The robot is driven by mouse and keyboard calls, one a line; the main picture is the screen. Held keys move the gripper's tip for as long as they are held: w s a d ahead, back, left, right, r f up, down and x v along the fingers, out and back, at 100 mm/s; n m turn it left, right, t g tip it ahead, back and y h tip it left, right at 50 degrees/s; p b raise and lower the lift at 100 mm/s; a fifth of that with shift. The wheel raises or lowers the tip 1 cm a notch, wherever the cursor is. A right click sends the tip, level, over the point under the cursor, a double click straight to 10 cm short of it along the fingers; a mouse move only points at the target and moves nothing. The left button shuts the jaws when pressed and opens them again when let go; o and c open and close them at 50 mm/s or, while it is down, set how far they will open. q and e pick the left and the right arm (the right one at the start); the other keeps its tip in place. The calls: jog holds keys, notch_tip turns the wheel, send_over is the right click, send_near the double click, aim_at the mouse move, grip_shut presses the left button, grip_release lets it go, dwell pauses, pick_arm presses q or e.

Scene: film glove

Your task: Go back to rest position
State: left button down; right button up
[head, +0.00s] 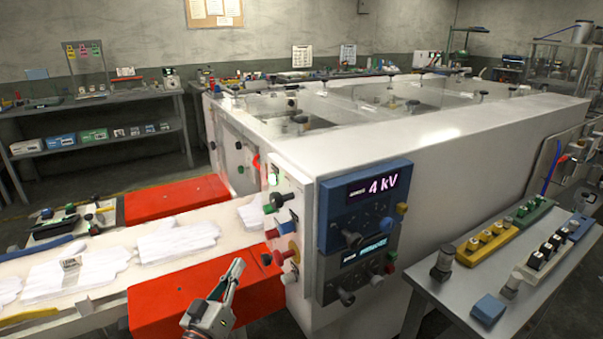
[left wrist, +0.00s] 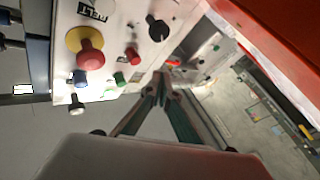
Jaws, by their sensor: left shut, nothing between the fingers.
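My left gripper (head: 238,264) reaches up from the bottom of the head view, in front of a red block beside the white machine (head: 460,145). Its fingers are together and hold nothing. In the left wrist view the closed fingertips (left wrist: 165,80) point at the machine's side panel, apart from its controls as far as I can tell. That panel carries a red mushroom button on a yellow ring (left wrist: 90,55), a black knob (left wrist: 158,28) and green and red buttons. My right gripper is not in view.
White gloves (head: 178,241) lie on a pale belt (head: 115,225) running into the machine. Red blocks (head: 175,199) flank it. A blue panel (head: 365,205) reads 4 kV. A grey side table (head: 455,300) with switch boxes stands at right. Shelves (head: 90,140) line the back left.

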pick_arm(q)
jog(key=s+f+m+g+y, duration=0.2)
jog(key=s+f+m+g, duration=0.4)
jog(key=s+f, duration=1.8)
jog(key=s+g, duration=0.2)
jog(key=s, duration=0.2)
jog(key=shift+s+f+g, duration=0.25)
jog(key=shift+f+g, duration=0.1)
jog(key=shift+g, duration=0.05)
jog(key=shift+d, duration=0.1)
